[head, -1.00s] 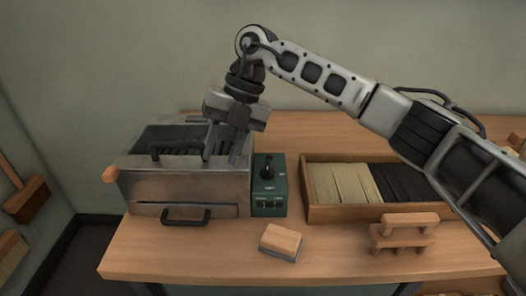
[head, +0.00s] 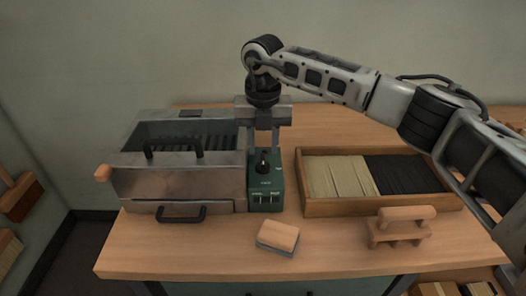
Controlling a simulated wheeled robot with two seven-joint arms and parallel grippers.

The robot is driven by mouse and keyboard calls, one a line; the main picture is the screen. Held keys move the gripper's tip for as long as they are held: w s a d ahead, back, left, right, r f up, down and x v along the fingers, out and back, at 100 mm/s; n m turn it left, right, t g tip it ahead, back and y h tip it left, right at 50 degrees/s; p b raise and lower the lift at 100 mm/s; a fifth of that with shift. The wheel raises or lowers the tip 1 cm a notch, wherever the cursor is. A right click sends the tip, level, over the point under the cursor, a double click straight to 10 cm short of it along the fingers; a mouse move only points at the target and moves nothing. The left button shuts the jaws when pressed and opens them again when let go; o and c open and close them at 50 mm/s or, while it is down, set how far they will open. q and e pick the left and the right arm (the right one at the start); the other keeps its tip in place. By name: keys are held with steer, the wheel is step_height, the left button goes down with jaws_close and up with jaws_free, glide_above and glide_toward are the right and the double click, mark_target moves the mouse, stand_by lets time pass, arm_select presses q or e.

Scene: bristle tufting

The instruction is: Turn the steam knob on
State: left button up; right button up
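The steam knob (head: 263,164) is a dark knob on top of a small green control box (head: 266,190) with small labels and switches on its front. The box stands against the right side of a metal steamer (head: 180,184). My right gripper (head: 263,150) points down over the box, its two grey fingers apart. The fingertips are close to the knob, one to each side as seen from here. I cannot tell whether they touch it. My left gripper is out of view.
A wooden tray (head: 377,206) with pale and black bristles lies to the right. A bristled block (head: 278,237) and a wooden handled piece (head: 402,228) sit near the table's front (head: 210,263). The steamer has black handles (head: 181,214).

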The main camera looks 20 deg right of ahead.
mark_target(263, 159)
steer(key=shift+f, duration=1.7)
jaws_close()
